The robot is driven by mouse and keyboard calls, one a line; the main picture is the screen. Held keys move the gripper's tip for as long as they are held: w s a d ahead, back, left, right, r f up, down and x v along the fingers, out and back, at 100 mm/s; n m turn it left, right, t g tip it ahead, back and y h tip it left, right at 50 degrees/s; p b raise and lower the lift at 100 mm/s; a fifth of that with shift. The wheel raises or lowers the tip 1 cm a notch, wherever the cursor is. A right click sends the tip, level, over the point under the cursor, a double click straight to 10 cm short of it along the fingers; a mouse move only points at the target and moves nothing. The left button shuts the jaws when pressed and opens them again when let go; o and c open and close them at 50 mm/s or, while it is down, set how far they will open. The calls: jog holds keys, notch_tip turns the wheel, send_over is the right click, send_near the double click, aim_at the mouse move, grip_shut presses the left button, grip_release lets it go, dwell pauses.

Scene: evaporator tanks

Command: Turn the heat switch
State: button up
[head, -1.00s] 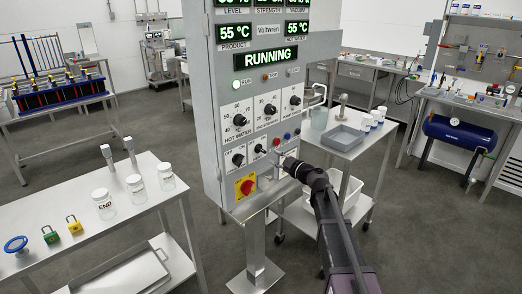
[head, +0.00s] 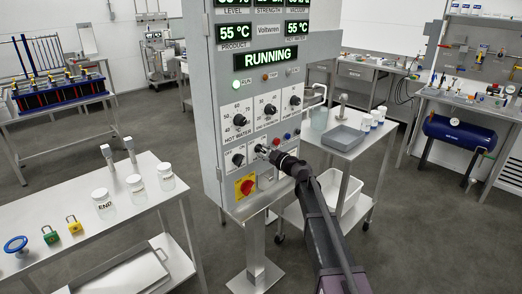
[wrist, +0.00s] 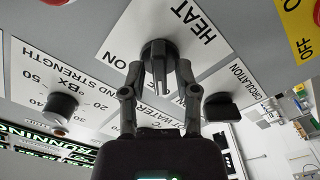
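The heat switch is a black knob (wrist: 157,52) on a white plate, with HEAT and ON printed beside it in the wrist view. That view shows the panel turned over. My gripper (wrist: 158,72) is in front of the knob, with one finger on each side of its narrow handle. The fingers look apart, with gaps to the handle; contact with the knob's base cannot be told. In the head view my gripper (head: 268,152) is at the lower middle of the grey control panel (head: 212,110), largely hiding the switch.
Another black knob (wrist: 221,107), by a CIRCULATION label, is close to my right finger. A band strength knob (wrist: 60,108) is to the left. A red rotary switch on yellow (head: 246,186) sits below. A RUNNING display (head: 268,58) glows green. A side table (head: 340,146) stands behind.

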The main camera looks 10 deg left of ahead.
grip_shut()
